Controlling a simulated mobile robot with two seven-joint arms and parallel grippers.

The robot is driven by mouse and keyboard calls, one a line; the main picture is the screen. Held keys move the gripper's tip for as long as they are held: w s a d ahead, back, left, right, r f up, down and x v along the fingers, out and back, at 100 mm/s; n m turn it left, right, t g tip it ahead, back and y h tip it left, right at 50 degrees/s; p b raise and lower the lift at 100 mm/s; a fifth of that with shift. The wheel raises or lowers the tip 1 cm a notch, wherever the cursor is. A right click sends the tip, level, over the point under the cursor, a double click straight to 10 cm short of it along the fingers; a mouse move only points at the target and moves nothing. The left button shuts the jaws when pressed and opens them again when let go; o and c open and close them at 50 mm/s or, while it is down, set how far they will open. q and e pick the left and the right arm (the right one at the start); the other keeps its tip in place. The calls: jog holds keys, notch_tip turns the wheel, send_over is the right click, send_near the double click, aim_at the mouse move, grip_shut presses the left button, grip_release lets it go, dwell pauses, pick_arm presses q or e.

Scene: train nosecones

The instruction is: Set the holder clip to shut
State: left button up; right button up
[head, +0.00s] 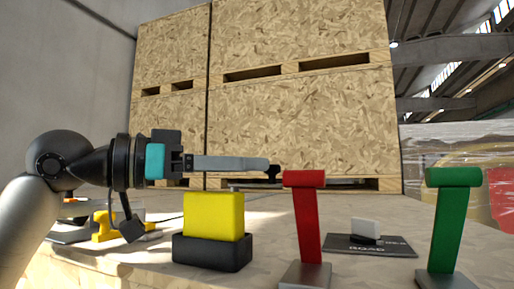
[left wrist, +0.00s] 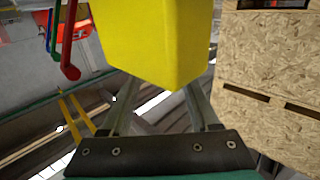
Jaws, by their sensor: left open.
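I cannot surely tell which part is the holder clip. A small white piece (head: 366,229) stands on a dark plate (head: 372,246) lettered "ROAD". A yellow block (head: 213,216) sits in a black base (head: 212,252) on the table. My left gripper (head: 272,172) is open, pointing right, just above the yellow block's top in the head view. In the left wrist view the yellow block (left wrist: 165,40) looms large and covers the far ends of the fingers. Nothing is visibly held, though the fingertips are hidden there. My right gripper is not in view.
A red lever (head: 305,222) stands just right of the fingertips, and a green lever (head: 448,228) stands farther right. A small yellow part (head: 104,227) lies at the left, partly behind my arm. Crates (head: 300,130) on pallets rise behind the table (head: 110,268).

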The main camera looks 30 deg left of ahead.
pick_arm(q)
jog(key=shift+p+x, duration=0.6)
jog(key=shift+x, duration=0.85)
jog(key=shift+c, duration=0.4)
grip_shut()
